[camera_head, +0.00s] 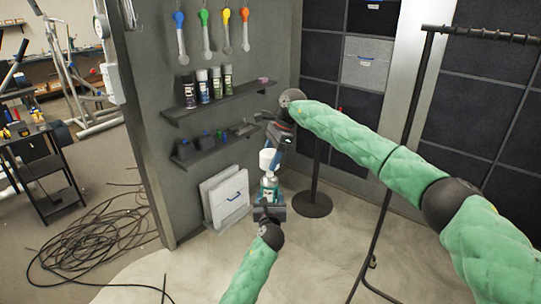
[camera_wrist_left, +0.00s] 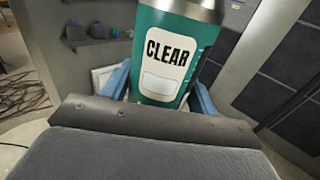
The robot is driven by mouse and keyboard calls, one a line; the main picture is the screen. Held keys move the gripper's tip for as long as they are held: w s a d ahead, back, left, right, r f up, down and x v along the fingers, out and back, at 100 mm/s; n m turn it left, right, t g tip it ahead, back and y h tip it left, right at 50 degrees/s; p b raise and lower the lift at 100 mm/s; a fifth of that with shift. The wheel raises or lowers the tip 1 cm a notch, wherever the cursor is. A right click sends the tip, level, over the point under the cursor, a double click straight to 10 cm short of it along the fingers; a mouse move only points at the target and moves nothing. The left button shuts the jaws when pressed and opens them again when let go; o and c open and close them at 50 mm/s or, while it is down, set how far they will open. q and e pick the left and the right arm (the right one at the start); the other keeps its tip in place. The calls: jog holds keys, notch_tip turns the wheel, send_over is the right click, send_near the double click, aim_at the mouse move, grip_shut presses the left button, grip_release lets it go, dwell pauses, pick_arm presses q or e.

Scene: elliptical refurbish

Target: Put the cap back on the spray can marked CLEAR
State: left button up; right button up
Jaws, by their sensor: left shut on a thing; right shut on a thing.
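The green spray can (camera_head: 269,188) is upright in my left gripper (camera_head: 269,203). In the left wrist view the can (camera_wrist_left: 190,55) shows its CLEAR label, with the blue fingers of the left gripper (camera_wrist_left: 160,88) on either side of it. The white cap (camera_head: 267,157) is directly over the can's top in the head view. My right gripper (camera_head: 273,158) is shut on the cap, reaching in from above right. I cannot tell whether the cap touches the can; the can's top is outside the left wrist view.
Several other spray cans (camera_head: 217,84) stand on the upper wall shelf (camera_head: 230,100), and dark containers on the lower shelf (camera_head: 212,149). A black clothes rack (camera_head: 405,130) stands at right. Cables (camera_head: 85,250) lie on the floor at left. White panels (camera_head: 228,200) lean on the wall.

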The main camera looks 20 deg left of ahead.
aim_at(270, 173)
jog(key=shift+f, duration=2.4)
jog(key=shift+s+r, duration=0.1)
jog(key=shift+s, duration=0.05)
jog(key=shift+f, duration=0.7)
dwell(0.8)
jog(key=o, duration=1.3)
jog(key=shift+o, duration=0.2)
jog(key=shift+d+r, duration=0.1)
jog(key=shift+r, duration=0.05)
jog(key=shift+v, duration=3.4)
